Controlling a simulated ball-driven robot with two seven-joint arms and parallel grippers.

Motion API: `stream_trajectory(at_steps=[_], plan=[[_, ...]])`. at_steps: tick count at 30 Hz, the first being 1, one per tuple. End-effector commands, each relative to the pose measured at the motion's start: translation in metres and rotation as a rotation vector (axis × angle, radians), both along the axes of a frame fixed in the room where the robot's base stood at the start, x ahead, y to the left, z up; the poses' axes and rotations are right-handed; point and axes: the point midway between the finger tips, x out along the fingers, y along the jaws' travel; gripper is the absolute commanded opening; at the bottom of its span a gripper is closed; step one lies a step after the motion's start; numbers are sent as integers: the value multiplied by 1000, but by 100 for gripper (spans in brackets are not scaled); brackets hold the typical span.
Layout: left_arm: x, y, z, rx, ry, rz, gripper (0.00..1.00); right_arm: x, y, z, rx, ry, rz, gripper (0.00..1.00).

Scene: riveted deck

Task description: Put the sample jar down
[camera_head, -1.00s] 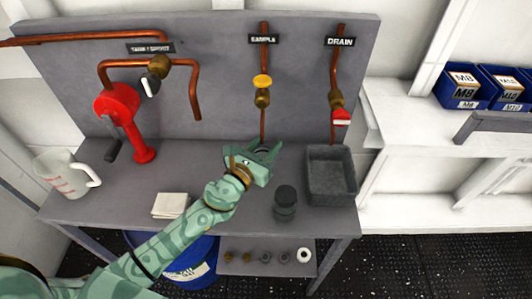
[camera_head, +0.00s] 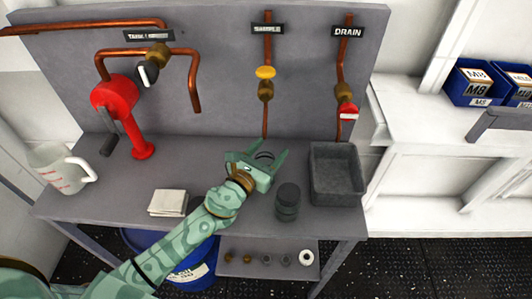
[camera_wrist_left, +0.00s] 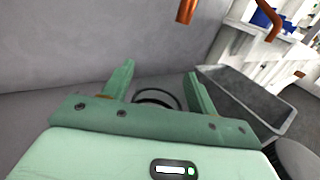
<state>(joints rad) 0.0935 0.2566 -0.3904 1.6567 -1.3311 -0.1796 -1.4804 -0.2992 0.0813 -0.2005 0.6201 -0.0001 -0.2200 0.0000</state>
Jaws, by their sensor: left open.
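The sample jar seems to be the round thing with a dark rim (camera_head: 264,156) standing on the bench under the SAMPLE pipe. Its rim shows as a dark ring in the left wrist view (camera_wrist_left: 158,97), and its lower part is hidden by my gripper. My left gripper (camera_head: 256,154) is open, with one finger on either side of the rim. In the left wrist view the fingers (camera_wrist_left: 160,88) stand apart, with gaps beside the ring. My right gripper is not in view.
A dark lidded canister (camera_head: 287,202) stands close to the right of my gripper, before a grey bin (camera_head: 336,194). A folded white cloth (camera_head: 167,203) and a measuring jug (camera_head: 60,170) are on the left. Copper pipes and a red pump (camera_head: 120,100) line the back panel.

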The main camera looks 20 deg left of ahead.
Motion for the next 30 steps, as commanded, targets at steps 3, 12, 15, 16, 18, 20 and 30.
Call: stream_trajectory(at_steps=[3, 12, 15, 16, 18, 20, 30], plan=[[-6, 2, 2, 0, 2, 0, 58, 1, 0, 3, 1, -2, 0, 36], [-72, 18, -1, 0, 4, -1, 58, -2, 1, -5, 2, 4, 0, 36], [-92, 23, 0, 1, 3, -1, 58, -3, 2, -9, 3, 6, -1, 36], [-96, 24, -1, 0, 4, 0, 58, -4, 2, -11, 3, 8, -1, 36], [-106, 26, -1, 1, 3, 0, 58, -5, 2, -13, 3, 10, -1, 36], [-111, 28, 0, 0, 2, 0, 58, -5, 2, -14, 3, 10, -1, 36], [-117, 29, 3, 0, 0, 0, 58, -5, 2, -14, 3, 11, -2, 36]])
